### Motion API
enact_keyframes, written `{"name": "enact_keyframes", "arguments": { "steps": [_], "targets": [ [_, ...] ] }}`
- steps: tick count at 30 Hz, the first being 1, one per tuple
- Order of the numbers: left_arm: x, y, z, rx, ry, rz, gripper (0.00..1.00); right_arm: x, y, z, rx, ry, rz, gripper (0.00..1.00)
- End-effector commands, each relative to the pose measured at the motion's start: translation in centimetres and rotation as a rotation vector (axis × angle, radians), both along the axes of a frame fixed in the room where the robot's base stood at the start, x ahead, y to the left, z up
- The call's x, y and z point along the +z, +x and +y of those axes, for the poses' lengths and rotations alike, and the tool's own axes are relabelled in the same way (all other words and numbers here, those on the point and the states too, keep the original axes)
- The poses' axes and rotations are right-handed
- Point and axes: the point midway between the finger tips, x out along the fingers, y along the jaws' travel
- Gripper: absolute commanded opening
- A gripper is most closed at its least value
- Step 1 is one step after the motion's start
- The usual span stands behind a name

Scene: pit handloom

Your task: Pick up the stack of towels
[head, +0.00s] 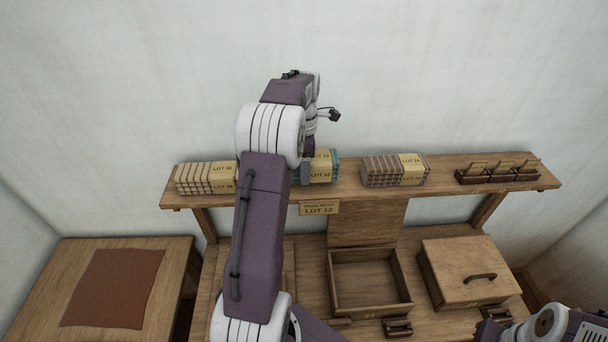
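A teal-edged stack of towels (323,167) with yellow bands that seem to read LOT 12 lies on the raised shelf, behind my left arm. The arm hides its left part. My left gripper (306,172) points down at this stack's front. Only a small grey part of it shows beside the arm, so I cannot tell whether its fingers are open or touch the towels.
A pale striped stack (194,179) and a brown striped stack (380,171) flank it on the shelf (447,174). A LOT 12 sign (319,208) hangs on the front edge. Below are an open wooden box (371,309), a closed box (455,262), and a brown cloth (114,289).

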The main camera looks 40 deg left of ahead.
Motion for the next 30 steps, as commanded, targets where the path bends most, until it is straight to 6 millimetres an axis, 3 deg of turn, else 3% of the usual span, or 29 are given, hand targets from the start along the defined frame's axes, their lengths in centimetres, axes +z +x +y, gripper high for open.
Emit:
{"name": "enact_keyframes", "arguments": {
  "steps": [1, 7, 15, 21, 30],
  "targets": [
    [0.9, 0.1, 0.1, 0.0, 0.004, -0.007, 0.18, -0.6, 0.0, 0.0, 0.0, 0.0, 0.0, 0.0],
    [3.7, 3.0, -3.8, -0.006, 0.002, -0.005, 0.18, -0.7, 0.0, 0.0, 0.0, 0.0, 0.0, 0.0],
    [7.4, 6.2, -8.2, -0.003, 0.001, -0.002, 0.18, 0.9, 0.0, 0.0, 0.0, 0.0, 0.0, 0.0],
    [8.0, 6.9, -9.3, 0.0, 0.001, -0.001, 0.18, 1.3, 0.0, 0.0, 0.0, 0.0, 0.0, 0.0],
    [7.9, 7.0, -9.4, -0.001, 0.001, -0.001, 0.18, 1.2, 0.0, 0.0, 0.0, 0.0, 0.0, 0.0]
  ]
}}
